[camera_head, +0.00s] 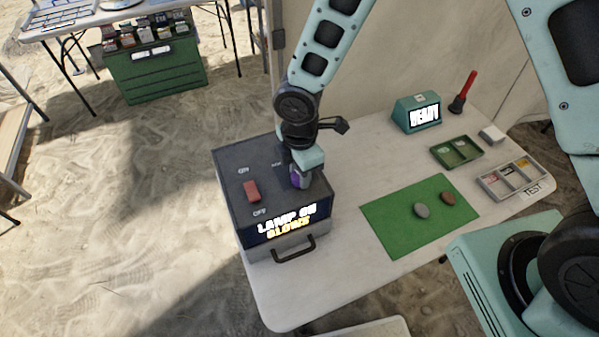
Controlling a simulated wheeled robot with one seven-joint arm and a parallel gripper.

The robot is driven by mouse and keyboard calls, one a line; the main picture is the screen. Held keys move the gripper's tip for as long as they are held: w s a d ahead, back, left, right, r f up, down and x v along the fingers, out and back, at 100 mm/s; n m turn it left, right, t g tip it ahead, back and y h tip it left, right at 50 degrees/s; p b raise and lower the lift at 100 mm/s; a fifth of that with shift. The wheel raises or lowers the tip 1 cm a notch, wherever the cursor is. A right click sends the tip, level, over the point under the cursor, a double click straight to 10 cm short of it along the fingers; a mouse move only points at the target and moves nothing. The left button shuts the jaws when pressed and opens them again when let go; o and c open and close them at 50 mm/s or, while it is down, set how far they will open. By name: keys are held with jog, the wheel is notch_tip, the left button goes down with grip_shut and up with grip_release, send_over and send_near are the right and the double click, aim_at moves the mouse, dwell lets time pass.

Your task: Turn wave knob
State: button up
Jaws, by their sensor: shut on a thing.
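The wave knob (295,180) shows as a small purple patch on the top right of a dark control box (235,211). My gripper (299,181) points down at the box top and is shut on the knob, hiding most of it. A red rocker switch (251,190) sits left of my gripper, between labels that read ON and OFF. The box's front display (283,222) is lit, with a white line that seems to read LAMP ON and a yellow line below it that is hard to read.
A green mat (395,235) with two stones lies right of the box. Behind are a teal device (416,113) with a lit screen, a green tray (457,151), a sectioned tray (512,178) and a red-handled tool (463,92). The table's front left is clear.

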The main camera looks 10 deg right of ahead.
jog(key=m+b, duration=0.2)
jog(key=m, duration=0.3)
jog(key=shift+w+m, duration=0.1)
jog(key=shift+m, duration=0.2)
jog(key=shift+m+b, duration=1.1)
jog(key=shift+m, duration=1.2)
jog(key=o, duration=1)
jog(key=shift+r, duration=0.15)
notch_tip(320, 180, up, 17)
jog(key=b, duration=0.1)
jog(key=shift+b, duration=0.35)
jog(key=shift+r, duration=0.1)
jog(key=s+d+f+m, duration=0.1)
jog(key=s+d, duration=0.1)
jog(key=s, duration=0.7)
jog(key=s+d+f+m, duration=0.2)
jog(key=s+d, duration=0.1)
jog(key=s, duration=0.6)
jog(key=shift+d+f+y, duration=0.15)
jog(key=shift+f+y, duration=0.05)
jog(key=shift+y, duration=0.1)
